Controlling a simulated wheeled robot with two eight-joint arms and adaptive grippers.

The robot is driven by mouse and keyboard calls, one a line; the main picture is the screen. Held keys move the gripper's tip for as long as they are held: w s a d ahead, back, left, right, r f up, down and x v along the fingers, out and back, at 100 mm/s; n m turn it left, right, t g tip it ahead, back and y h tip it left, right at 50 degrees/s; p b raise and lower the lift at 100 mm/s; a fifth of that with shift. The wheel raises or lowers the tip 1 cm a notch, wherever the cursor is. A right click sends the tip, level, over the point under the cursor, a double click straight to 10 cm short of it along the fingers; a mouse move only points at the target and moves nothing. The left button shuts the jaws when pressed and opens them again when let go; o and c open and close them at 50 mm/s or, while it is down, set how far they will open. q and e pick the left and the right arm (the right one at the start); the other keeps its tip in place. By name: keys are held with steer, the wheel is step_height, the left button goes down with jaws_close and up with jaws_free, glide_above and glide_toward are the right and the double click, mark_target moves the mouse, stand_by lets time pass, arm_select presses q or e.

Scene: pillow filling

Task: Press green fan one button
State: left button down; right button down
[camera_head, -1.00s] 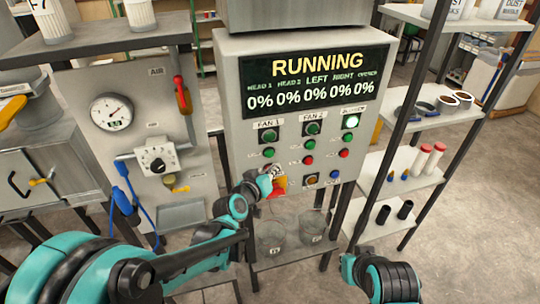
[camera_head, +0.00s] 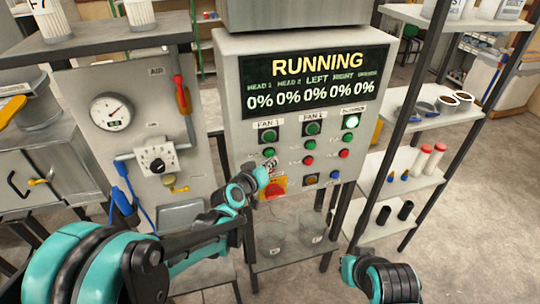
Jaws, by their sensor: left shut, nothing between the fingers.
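The grey control panel (camera_head: 232,140) stands ahead of me. I cannot tell whether the tips touch the panel. The gripper covers the spot under the green button. My right arm shows at the bottom right, but its gripper is not in view.
A red control on a yellow plate (camera_head: 273,188) sits just below my left gripper. The display (camera_head: 314,80) reads RUNNING. A shelf rack (camera_head: 413,120) stands at right.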

arm_select(q)
steer(key=shift+w, duration=0.2)
stand_by(0.7)
steer(key=shift+w+a, duration=0.1)
steer(key=shift+w, duration=0.15)
steer(key=shift+w+a, duration=0.15)
steer(key=shift+w, duration=0.3)
stand_by(0.7)
steer(key=shift+s, duration=0.1)
steer(key=shift+s+d, duration=0.25)
steer(key=shift+s, duration=0.55)
steer(key=s, duration=0.1)
steer(key=s+d, duration=0.1)
steer(key=s, duration=0.2)
steer(key=shift+s+d, duration=0.3)
steer(key=shift+s, duration=0.1)
stand_by(0.7)
